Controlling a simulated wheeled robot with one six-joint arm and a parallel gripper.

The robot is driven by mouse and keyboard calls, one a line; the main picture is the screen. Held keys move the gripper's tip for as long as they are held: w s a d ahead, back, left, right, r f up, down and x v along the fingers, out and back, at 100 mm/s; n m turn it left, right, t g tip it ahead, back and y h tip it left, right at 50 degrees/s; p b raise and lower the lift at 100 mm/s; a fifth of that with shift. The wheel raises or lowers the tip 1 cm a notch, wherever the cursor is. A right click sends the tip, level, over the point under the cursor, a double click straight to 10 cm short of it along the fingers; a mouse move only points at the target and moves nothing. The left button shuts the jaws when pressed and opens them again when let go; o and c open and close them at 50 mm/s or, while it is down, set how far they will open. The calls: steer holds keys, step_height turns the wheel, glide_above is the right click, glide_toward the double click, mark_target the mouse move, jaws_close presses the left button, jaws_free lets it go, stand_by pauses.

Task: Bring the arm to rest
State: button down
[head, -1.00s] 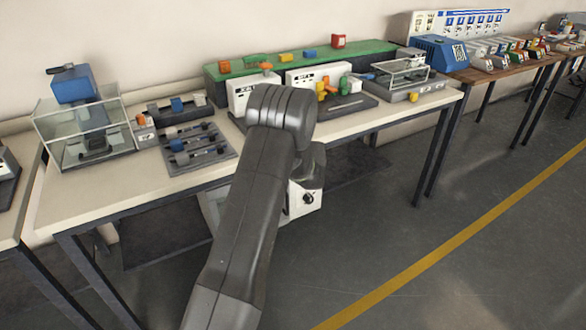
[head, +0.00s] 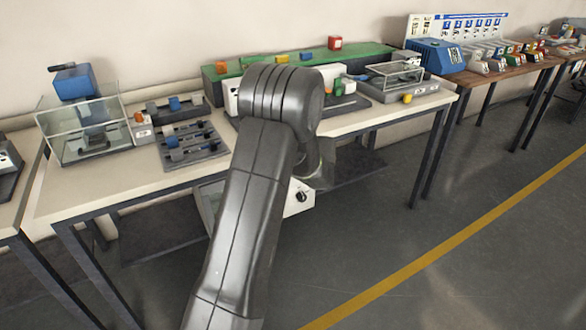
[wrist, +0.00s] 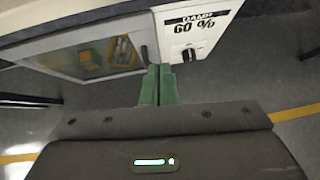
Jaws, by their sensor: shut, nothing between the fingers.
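My arm (head: 250,210) reaches up across the middle of the head view, bent at its dark elbow in front of the table. My gripper shows in the wrist view (wrist: 158,85) with its two green fingers side by side, shut and empty. The fingers point toward a white box with a dial and "DAMP 60 %" (wrist: 197,42) and a glass-fronted cabinet (wrist: 95,58) beside it. Part of that white box shows low behind my arm in the head view (head: 299,198). In the head view my gripper is hidden behind the arm.
The white table (head: 95,188) holds a clear-walled box (head: 88,130), a dark tray (head: 190,150) and a green raised bench (head: 375,52). A brown table (head: 500,72) stands at right. The grey floor with a yellow line (head: 400,272) is open at lower right.

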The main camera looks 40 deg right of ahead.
steer(key=shift+v, duration=0.9)
steer(key=shift+f, duration=0.1)
